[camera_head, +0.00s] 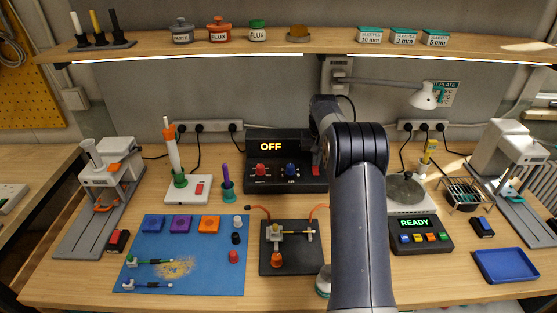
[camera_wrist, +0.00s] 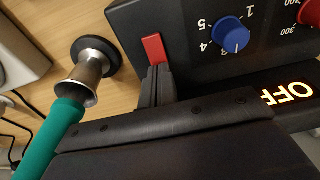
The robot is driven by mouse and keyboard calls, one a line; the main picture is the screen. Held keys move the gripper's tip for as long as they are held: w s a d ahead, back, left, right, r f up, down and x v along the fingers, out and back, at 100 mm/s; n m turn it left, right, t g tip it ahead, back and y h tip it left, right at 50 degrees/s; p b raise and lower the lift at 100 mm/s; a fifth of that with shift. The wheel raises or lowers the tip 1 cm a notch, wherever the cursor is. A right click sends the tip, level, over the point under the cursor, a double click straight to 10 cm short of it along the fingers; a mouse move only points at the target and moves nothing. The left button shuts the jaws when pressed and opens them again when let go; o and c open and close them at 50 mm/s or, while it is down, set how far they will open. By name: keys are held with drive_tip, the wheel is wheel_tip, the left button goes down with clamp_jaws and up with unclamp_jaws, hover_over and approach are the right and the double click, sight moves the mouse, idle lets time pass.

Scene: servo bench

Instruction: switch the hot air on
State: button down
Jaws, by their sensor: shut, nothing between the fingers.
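The hot air station is a black box (camera_head: 255,185) at the back of the bench. Its display (camera_head: 270,147) reads OFF, and it also shows in the wrist view (camera_wrist: 288,92). It has a red knob (camera_head: 261,171) and a blue knob (camera_wrist: 230,36). A red rocker switch (camera_wrist: 153,48) sits at the panel's end, and part of it shows in the head view (camera_head: 316,170). My gripper (camera_wrist: 156,74) is shut and empty, its tips right at the switch; I cannot tell whether they touch. In the head view my arm hides much of this area.
Beside the switch in the wrist view are a green handle (camera_wrist: 50,140) and a metal nozzle (camera_wrist: 90,76). A shelf (camera_head: 300,46) runs above the bench. A lamp (camera_head: 424,97) hangs at right. A blue mat (camera_head: 190,275) lies front left.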

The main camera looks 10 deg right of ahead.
drive_tip(key=shift+f+b, duration=0.35)
drive_tip(key=shift+f, duration=0.4)
drive_tip(key=shift+r, duration=0.15)
wheel_tip(320, 180, up, 7)
drive_tip(key=p, duration=0.6)
idle(0.3)
drive_tip(key=shift+f, duration=0.25)
wheel_tip(320, 180, down, 7)
drive_tip(key=b, duration=0.6)
drive_tip(key=shift+r, duration=0.2)
drive_tip(key=shift+r, duration=0.1)
